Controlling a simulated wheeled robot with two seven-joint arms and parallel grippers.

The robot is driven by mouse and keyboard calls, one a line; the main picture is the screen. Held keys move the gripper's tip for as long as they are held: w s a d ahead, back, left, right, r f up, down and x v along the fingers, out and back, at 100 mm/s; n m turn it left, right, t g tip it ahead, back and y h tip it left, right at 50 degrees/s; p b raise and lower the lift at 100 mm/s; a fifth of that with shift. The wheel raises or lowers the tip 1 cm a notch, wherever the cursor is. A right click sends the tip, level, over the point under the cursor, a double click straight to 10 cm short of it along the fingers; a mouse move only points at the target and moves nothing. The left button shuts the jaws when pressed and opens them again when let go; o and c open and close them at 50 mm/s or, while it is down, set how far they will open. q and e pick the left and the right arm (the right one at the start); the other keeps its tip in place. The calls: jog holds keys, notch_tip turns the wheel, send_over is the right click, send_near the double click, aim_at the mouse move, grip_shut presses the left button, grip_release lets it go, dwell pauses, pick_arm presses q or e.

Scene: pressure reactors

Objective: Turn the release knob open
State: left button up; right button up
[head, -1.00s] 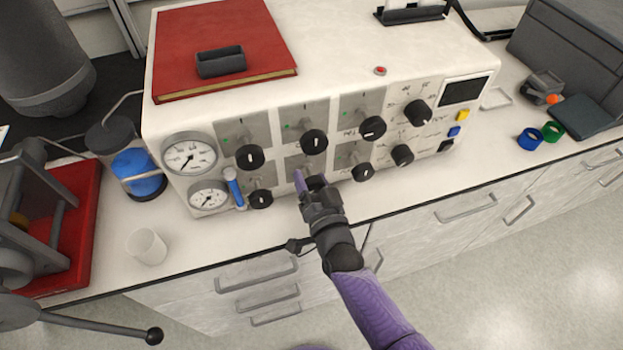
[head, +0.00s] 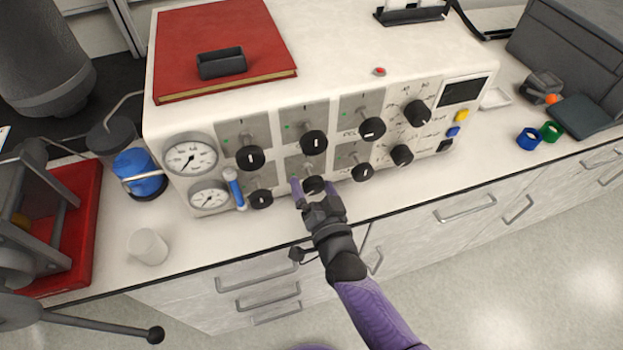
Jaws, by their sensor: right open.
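The white control box (head: 330,75) stands on the bench with two rows of black knobs on its front. The lower middle knob (head: 313,185) is between the fingers of my right gripper (head: 315,190). These fingers are open, one on each side of the knob; I cannot tell whether they touch it. Its label is too small or hidden to read, so I cannot tell which knob is the release knob. Other knobs are the lower left one (head: 261,199), the lower right one (head: 362,172) and the upper middle one (head: 314,143). My left gripper is not in view.
Two gauges (head: 190,157) and a blue lever (head: 233,187) are at the box's left. A white cup (head: 148,246) stands on the bench, and a red tray (head: 80,230) is at far left. The bench strip before the box is narrow, with drawers below.

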jog(key=p+v, duration=0.1)
jog(key=v, duration=0.7)
jog(key=shift+s, duration=0.2)
